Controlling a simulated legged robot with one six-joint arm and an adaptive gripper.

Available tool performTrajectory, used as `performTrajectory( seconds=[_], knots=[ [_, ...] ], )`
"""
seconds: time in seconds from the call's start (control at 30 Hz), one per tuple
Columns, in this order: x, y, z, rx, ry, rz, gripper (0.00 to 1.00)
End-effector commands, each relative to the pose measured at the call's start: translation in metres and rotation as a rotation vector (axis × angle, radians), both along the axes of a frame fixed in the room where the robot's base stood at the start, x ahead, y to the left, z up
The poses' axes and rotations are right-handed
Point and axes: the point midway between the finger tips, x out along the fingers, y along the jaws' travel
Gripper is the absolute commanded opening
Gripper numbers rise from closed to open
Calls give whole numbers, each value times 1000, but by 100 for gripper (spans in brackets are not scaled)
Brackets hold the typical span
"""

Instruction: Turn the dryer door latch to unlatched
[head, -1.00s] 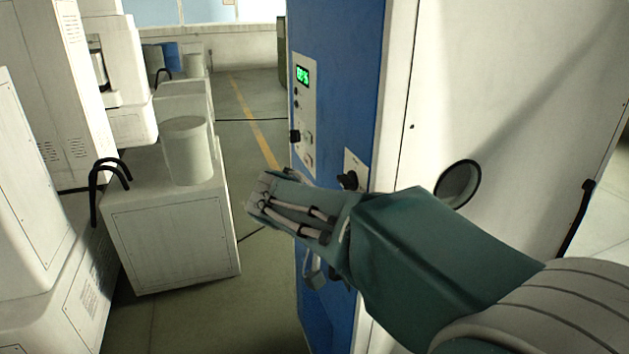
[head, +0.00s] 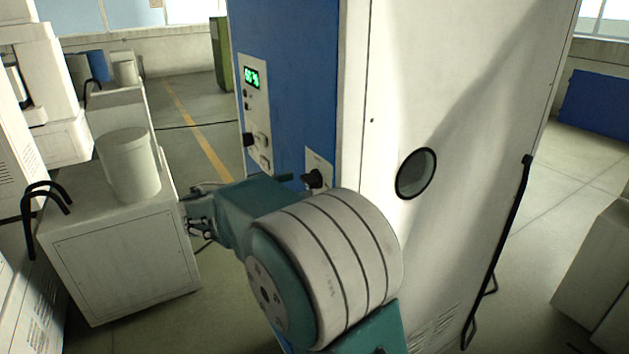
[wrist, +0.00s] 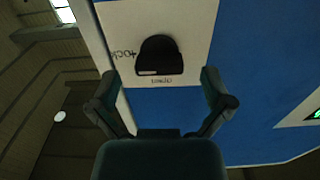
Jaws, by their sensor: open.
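The dryer is a tall cabinet with a blue front (head: 290,90) and a white side. A black knob (head: 315,179) on a small white plate, likely the door latch, sits low on the blue front near the white edge. In the wrist view the black knob (wrist: 160,52) lies ahead, between and beyond the fingertips, with a pale mark on its lower left. Small lettering beside it is hard to read. My gripper (wrist: 160,82) is open and empty, apart from the knob. In the head view my gripper (head: 197,218) is partly hidden by my arm.
A control strip with a green display (head: 252,78) and another black knob (head: 248,140) is on the blue front. A round port (head: 416,173) is on the white side. A white cabinet (head: 120,250) bearing a cylinder (head: 128,165) stands left. Floor shows between them.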

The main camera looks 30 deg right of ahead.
Motion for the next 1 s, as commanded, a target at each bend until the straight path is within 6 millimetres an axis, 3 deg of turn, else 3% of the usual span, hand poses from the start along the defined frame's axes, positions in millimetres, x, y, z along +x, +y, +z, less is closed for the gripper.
performTrajectory(
  seconds=[0.3,0.57,0.77,1.0],
  knots=[
    [1,-40,-1,5,1,0,100],
    [1,-42,-1,6,1,1,100],
    [1,-37,-1,2,1,2,17],
    [2,-36,0,3,1,5,18]
  ],
)
